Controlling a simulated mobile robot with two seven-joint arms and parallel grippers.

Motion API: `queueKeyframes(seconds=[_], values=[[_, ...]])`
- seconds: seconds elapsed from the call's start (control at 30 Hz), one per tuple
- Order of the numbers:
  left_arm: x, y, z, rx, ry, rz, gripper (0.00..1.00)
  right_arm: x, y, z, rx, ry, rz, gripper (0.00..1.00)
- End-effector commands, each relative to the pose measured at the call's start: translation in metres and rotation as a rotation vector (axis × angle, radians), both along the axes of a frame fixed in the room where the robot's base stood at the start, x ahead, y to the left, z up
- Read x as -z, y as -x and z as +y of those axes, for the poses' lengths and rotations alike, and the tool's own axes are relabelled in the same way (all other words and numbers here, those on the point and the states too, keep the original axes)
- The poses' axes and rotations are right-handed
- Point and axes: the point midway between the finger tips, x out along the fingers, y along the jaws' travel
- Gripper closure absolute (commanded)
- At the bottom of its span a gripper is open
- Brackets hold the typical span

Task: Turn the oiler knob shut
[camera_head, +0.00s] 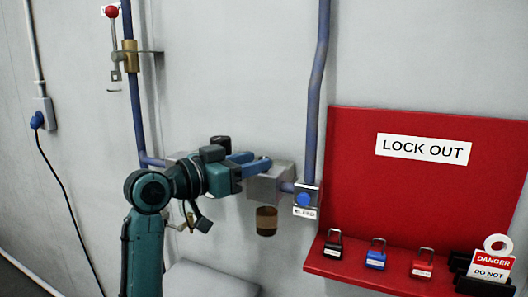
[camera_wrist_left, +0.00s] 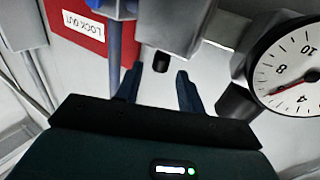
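A grey block (camera_head: 270,182) on the wall pipework carries an amber bowl (camera_head: 266,221) beneath it; this looks like the oiler. My left gripper (camera_head: 262,160) is at the block's upper edge, its two blue fingers apart. In the left wrist view a small black knob (camera_wrist_left: 161,63) shows in the gap between the fingertips of my left gripper (camera_wrist_left: 158,74), with clear space on both sides. I cannot tell how far beyond the tips it lies. In the head view that knob cannot be made out. My right gripper is not in view.
A dial gauge (camera_wrist_left: 290,68) is close on the right in the wrist view. A blue knob (camera_head: 304,199) is right of the block, below a vertical blue pipe (camera_head: 317,90). A red lockout board (camera_head: 440,205) with padlocks stands at right.

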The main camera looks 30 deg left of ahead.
Motion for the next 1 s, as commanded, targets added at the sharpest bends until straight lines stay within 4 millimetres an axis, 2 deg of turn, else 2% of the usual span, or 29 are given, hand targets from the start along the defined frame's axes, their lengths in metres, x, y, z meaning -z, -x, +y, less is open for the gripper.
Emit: queueKeyframes(seconds=[0.1, 0.2, 0.6, 1.0], values=[[-0.002, -0.017, -0.008, 0.002, 0.004, 0.002, 0.61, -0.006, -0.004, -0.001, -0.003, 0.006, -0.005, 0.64], [-0.001, -0.026, -0.012, 0.002, 0.001, 0.002, 0.61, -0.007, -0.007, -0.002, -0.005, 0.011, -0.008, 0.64], [0.001, -0.033, -0.015, 0.000, -0.001, 0.001, 0.61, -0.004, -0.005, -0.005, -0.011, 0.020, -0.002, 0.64], [0.001, -0.033, -0.014, 0.000, -0.001, 0.001, 0.94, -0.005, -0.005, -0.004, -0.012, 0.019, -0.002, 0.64]])
